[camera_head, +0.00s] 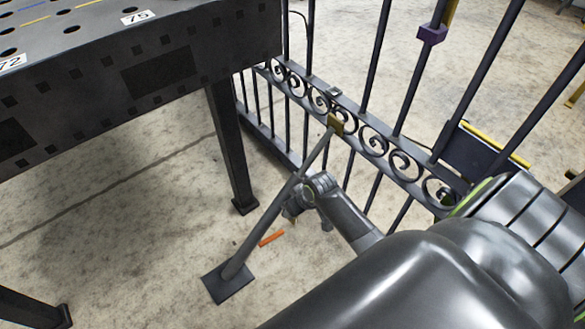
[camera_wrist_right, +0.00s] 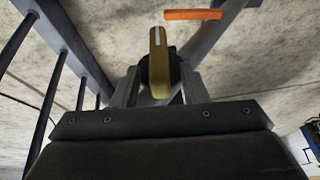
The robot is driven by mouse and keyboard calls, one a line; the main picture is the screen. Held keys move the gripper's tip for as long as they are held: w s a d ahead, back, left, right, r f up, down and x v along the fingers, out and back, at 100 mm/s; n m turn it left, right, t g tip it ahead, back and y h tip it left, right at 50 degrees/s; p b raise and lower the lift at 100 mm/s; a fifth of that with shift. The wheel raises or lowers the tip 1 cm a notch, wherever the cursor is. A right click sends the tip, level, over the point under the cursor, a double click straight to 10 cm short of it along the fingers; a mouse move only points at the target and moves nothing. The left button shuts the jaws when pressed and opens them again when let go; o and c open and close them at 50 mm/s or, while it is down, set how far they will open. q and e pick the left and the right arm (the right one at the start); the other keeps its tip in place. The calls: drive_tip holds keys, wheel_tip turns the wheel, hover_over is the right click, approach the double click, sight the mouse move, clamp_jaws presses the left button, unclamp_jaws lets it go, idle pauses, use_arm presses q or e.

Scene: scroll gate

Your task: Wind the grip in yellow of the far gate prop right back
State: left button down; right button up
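A grey slanted gate prop (camera_head: 262,232) runs from a square foot plate on the floor up to the scrolled rail of the dark gate (camera_head: 375,140). A small yellow-brown piece sits at its top end. In the right wrist view a yellow grip (camera_wrist_right: 158,62) with a pale stripe stands in front of a dark round hub on the prop. My right gripper (camera_wrist_right: 160,80) reaches the prop, its fingers on either side of the grip, with visible gaps. In the head view this gripper (camera_head: 300,198) is beside the prop's middle, the grip hidden. My left gripper is out of view.
An orange bar (camera_head: 271,238) lies on the floor by the prop; it also shows in the right wrist view (camera_wrist_right: 192,14). A dark perforated table (camera_head: 130,85) stands at left, one leg near the prop. A purple block (camera_head: 432,34) is on a gate bar.

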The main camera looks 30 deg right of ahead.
drive_tip(key=shift+b+x, duration=0.4)
drive_tip(key=shift+x, duration=0.95)
clamp_jaws()
drive_tip(key=shift+r, duration=0.1)
